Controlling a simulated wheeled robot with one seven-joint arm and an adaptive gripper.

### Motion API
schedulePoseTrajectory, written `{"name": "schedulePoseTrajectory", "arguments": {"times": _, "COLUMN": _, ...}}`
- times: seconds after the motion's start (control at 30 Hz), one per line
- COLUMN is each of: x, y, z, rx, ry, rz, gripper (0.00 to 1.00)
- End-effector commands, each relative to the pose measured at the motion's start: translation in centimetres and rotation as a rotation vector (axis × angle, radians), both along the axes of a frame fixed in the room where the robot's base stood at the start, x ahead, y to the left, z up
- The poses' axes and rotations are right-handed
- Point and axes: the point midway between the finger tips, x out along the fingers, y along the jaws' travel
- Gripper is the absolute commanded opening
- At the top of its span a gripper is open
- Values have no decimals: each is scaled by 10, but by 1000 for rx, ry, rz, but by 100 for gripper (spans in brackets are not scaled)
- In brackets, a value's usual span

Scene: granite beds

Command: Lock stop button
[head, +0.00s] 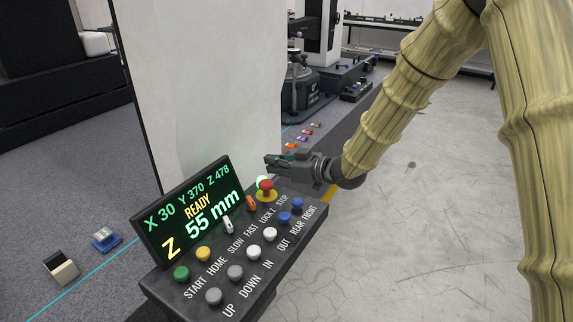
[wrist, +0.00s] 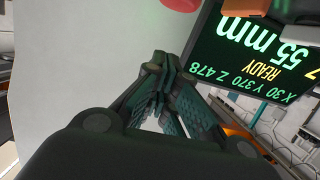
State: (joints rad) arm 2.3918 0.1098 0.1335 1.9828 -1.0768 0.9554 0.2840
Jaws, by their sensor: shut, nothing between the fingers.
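The red stop button (head: 265,184) stands on a yellow base at the far right end of the control panel (head: 262,287), by the STOP label. A pale green-white patch shows at its left edge. My gripper (head: 268,161) is shut and empty, just above the button in the head view, its fingers pointing left. Whether it touches the button I cannot tell; a small gap seems to show. In the wrist view the closed fingertips (wrist: 158,64) show in the middle, and a red round shape, likely the stop button (wrist: 182,4), is cut off at the top edge.
The display (head: 190,212) reads READY and Z 55 mm. Switches and several coloured buttons, such as the green START button (head: 181,273), cover the panel. A pale upright slab (head: 205,90) stands behind. Open floor (head: 420,240) lies to the right.

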Motion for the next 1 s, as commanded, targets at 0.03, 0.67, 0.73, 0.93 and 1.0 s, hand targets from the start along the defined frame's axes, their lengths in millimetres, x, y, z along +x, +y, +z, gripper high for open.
{"name": "schedulePoseTrajectory", "arguments": {"times": 0.03, "x": 5, "y": 7, "z": -2, "rx": -1, "ry": 0, "rz": 2, "gripper": 0}}
{"name": "schedulePoseTrajectory", "arguments": {"times": 0.67, "x": 10, "y": 13, "z": -44, "rx": -1, "ry": 0, "rz": -1, "gripper": 0}}
{"name": "schedulePoseTrajectory", "arguments": {"times": 0.73, "x": 10, "y": 13, "z": -44, "rx": 0, "ry": 0, "rz": -1, "gripper": 0}}
{"name": "schedulePoseTrajectory", "arguments": {"times": 0.93, "x": 10, "y": 13, "z": -45, "rx": 0, "ry": 0, "rz": -1, "gripper": 0}}
{"name": "schedulePoseTrajectory", "arguments": {"times": 1.0, "x": 9, "y": 13, "z": -50, "rx": 0, "ry": 1, "rz": -1, "gripper": 0}}
